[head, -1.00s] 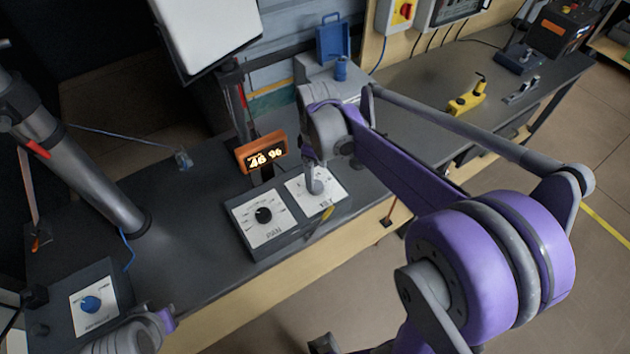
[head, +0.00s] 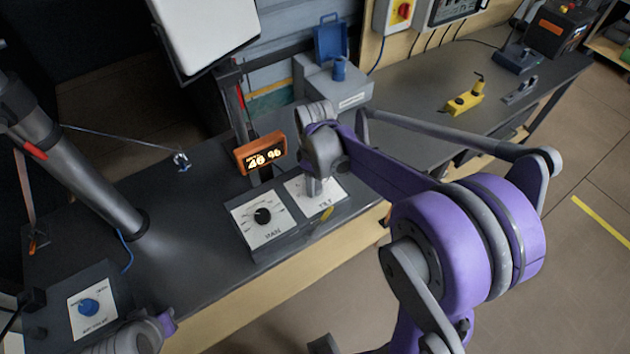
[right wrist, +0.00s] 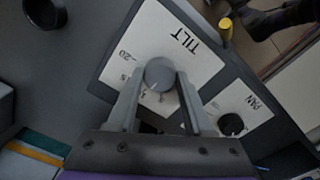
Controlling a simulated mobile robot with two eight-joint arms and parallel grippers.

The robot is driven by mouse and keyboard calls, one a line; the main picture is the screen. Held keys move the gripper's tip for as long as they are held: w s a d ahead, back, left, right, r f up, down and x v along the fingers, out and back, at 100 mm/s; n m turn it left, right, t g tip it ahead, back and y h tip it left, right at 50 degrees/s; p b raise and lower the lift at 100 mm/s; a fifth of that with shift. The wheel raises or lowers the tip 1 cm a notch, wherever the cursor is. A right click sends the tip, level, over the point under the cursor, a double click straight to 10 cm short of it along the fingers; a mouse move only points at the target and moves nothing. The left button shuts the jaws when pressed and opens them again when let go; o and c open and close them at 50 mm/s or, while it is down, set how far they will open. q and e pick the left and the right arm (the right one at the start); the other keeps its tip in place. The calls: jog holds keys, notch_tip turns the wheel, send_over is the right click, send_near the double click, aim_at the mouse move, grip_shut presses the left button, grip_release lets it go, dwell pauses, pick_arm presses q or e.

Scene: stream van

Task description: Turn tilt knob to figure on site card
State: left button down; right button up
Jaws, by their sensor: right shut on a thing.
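The tilt knob (right wrist: 159,74) is a grey round dial on a white plate marked TILT (right wrist: 205,58), seen in the right wrist view. My right gripper (right wrist: 157,84) is shut on this knob, one finger on each side. In the head view, the right gripper (head: 312,190) points down over the TILT plate (head: 329,199) and hides the knob. An orange-framed display (head: 260,153) behind the panel shows lit digits, which look like 46 or 40 with a percent sign. I cannot make out a site card. My left gripper's fingers are not visible.
A black PAN knob (head: 263,216) sits just left of the TILT plate. A blue knob (head: 89,307) is on a box at the lower left. A yellow tool (head: 465,97) lies on the bench at right.

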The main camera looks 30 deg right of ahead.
grip_shut()
jog(key=shift+m, duration=0.3)
jog(key=m+b, duration=0.1)
jog(key=m, duration=0.1)
jog(key=shift+m, duration=0.4)
jog(key=m, duration=0.3)
jog(key=shift+m+b, duration=0.3)
jog(key=m, duration=0.4)
jog(key=shift+m+b, duration=0.3)
jog(key=m, duration=0.4)
jog(key=shift+m, duration=0.3)
